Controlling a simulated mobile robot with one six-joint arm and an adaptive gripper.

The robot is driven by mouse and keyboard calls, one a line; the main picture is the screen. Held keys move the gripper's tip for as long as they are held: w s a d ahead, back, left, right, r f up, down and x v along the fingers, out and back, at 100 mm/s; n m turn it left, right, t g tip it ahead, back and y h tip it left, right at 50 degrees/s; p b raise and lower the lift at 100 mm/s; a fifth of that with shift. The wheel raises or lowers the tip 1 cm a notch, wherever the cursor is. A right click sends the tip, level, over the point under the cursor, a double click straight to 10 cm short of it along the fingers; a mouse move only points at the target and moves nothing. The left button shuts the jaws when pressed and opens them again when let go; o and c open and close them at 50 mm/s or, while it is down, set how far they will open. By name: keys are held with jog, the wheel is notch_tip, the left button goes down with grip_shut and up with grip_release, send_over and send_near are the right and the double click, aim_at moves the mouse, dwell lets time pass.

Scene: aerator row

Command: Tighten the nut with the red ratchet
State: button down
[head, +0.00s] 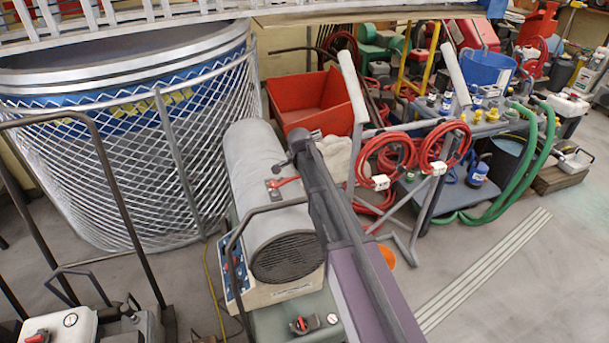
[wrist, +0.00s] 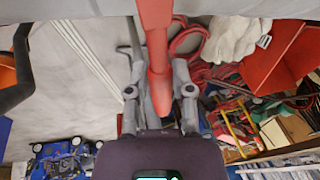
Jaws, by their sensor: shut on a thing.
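The red ratchet (head: 286,182) is at a small dark plate (head: 275,194) on top of the grey cylinder (head: 262,155) in the head view. In the wrist view the red handle of the ratchet (wrist: 155,35) runs from the top edge down between the grey fingers of my gripper (wrist: 158,75). My gripper is shut on this handle. The far end of the ratchet is out of the wrist picture. I cannot make out the nut in either view.
A mesh-walled tank (head: 130,160) stands left of the cylinder. A red bin (head: 310,100) is behind it. Right of it stands a trolley frame with coiled red hoses (head: 385,155). Pale gloves (wrist: 232,38) lie near hoses in the wrist view. Open floor (head: 540,270) is at the right.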

jog(key=shift+s+d+m+h, duration=0.2)
jog(key=shift+s+m, duration=0.45)
jog(key=shift+m, duration=0.1)
jog(key=shift+s+d+m+h, duration=0.2)
jog(key=shift+s+m, duration=0.45)
jog(key=shift+m, duration=0.1)
jog(key=c, duration=1.1)
grip_release()
grip_shut()
jog(key=shift+r, duration=0.2)
jog(key=shift+r+p, duration=2.1)
jog(key=shift+p, duration=0.2)
